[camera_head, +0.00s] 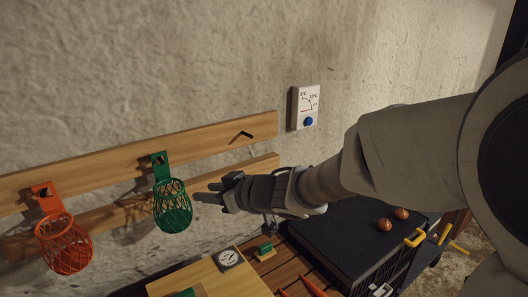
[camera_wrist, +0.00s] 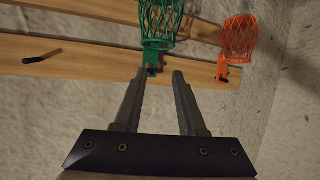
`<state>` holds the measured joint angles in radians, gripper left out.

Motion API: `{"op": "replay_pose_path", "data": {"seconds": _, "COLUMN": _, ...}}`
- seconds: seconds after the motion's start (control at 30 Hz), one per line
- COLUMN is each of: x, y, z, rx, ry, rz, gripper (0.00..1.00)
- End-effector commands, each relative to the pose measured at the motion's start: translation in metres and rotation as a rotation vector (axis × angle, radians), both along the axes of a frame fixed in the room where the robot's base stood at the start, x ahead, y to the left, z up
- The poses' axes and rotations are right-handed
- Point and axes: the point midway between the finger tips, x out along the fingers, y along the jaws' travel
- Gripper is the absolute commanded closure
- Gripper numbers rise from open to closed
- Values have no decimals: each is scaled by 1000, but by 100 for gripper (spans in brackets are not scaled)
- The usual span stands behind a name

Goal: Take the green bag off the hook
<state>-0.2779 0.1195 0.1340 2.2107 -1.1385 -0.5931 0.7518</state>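The green bag (camera_head: 172,207) is a net bag with a flat tab, hanging by the tab from a hook on the upper wooden rail (camera_head: 100,169). In the wrist view the green bag (camera_wrist: 160,20) appears upside down, with its tab just beyond the fingertips. My gripper (camera_head: 207,192) is to the right of the bag in the head view, its fingers pointing towards it. In the wrist view my gripper (camera_wrist: 158,74) is open, with nothing held between the fingers. I cannot tell whether a fingertip touches the bag.
An orange net bag (camera_head: 64,245) hangs to the left. An empty black hook (camera_head: 241,135) is on the rail to the right. A dial thermostat (camera_head: 305,107) is on the wall. Below are a wooden surface with a round gauge (camera_head: 229,258) and a black box (camera_head: 345,235) bearing two orange-brown balls.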

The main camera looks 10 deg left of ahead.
Motion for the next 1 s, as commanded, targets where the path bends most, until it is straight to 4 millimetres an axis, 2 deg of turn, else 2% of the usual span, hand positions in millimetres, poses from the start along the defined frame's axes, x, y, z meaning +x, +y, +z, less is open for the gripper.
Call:
{"op": "replay_pose_path", "data": {"seconds": 0.1, "x": -9, "y": 17, "z": -2, "rx": 22, "ry": 23, "rz": 66, "gripper": 60}}
{"op": "replay_pose_path", "data": {"seconds": 0.23, "x": -7, "y": 27, "z": -8, "rx": 28, "ry": 27, "rz": 81, "gripper": 60}}
{"op": "replay_pose_path", "data": {"seconds": 1.0, "x": 52, "y": 141, "z": -60, "rx": 25, "ry": 25, "rz": 77, "gripper": 60}}
